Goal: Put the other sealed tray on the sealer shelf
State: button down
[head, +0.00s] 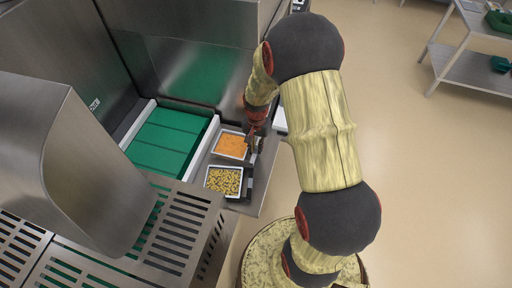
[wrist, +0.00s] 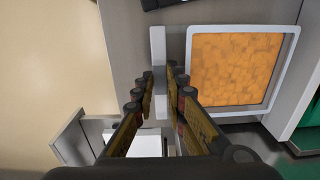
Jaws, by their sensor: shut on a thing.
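A sealed tray with orange contents (head: 231,146) lies flat on a steel ledge (head: 211,155); it fills the right of the wrist view (wrist: 234,62). A second tray, with yellow-brown pieces (head: 223,181), lies just nearer in the head view. My gripper (head: 253,142) is low at the right edge of the orange tray. In the wrist view its fingers (wrist: 163,76) straddle a narrow pale grey bar (wrist: 157,45) beside the tray's white rim and are shut on it. I cannot tell what the bar belongs to.
A green belt (head: 168,138) runs left of the trays, under steel machine housing (head: 70,160). A slotted steel cover (head: 178,232) is in front. A white object (head: 281,118) is partly hidden behind my arm. Open floor (head: 430,170) lies right; a steel rack (head: 470,65) stands far right.

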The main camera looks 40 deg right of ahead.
dwell(0.4)
jog(key=c, duration=1.7)
grip_release()
jog(key=shift+c, duration=0.2)
jog(key=c, duration=0.3)
jog(key=shift+r, duration=0.1)
jog(key=shift+r+p, duration=2.4)
jog(key=shift+r, duration=1.05)
